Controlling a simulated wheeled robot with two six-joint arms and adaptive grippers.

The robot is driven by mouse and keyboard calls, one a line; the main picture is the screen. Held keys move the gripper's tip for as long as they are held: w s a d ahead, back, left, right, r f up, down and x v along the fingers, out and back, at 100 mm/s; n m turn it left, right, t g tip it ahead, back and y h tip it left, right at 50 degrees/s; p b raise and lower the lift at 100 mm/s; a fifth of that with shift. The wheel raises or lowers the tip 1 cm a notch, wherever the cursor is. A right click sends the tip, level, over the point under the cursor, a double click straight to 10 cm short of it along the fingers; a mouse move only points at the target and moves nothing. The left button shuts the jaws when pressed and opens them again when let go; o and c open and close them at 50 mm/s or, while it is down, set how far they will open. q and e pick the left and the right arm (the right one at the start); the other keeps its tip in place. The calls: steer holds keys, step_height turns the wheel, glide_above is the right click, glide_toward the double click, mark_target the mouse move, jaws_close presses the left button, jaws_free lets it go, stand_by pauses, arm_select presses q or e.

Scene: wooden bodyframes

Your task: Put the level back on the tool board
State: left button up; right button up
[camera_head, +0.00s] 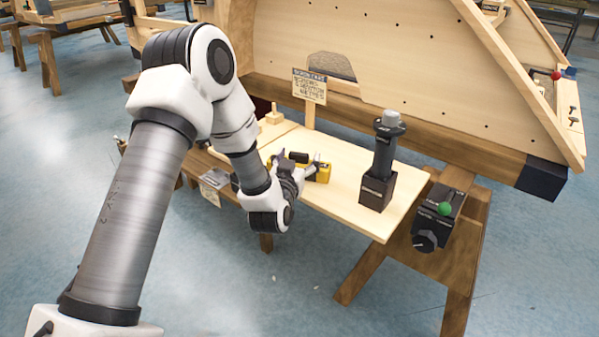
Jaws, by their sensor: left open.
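A yellow and black tool (323,173), which looks like the level, lies on a light wooden board (340,205) on the bench. My left gripper (297,163) is open at the tool, with its fingers close to it. The gripper and wrist hide part of the tool, and I cannot tell whether they touch it. My right gripper is not in view.
A dark block with a grey-topped cylinder (383,155) stands at the board's right. A small sign (309,86) stands behind. A black box with a green knob (445,209) is beyond the right edge. A large wooden frame (380,50) rises behind.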

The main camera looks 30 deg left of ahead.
arm_select(q)
steer(key=shift+w+a+r, duration=0.1)
steer(key=shift+w, duration=0.1)
steer(key=c, duration=1.5)
jaws_close()
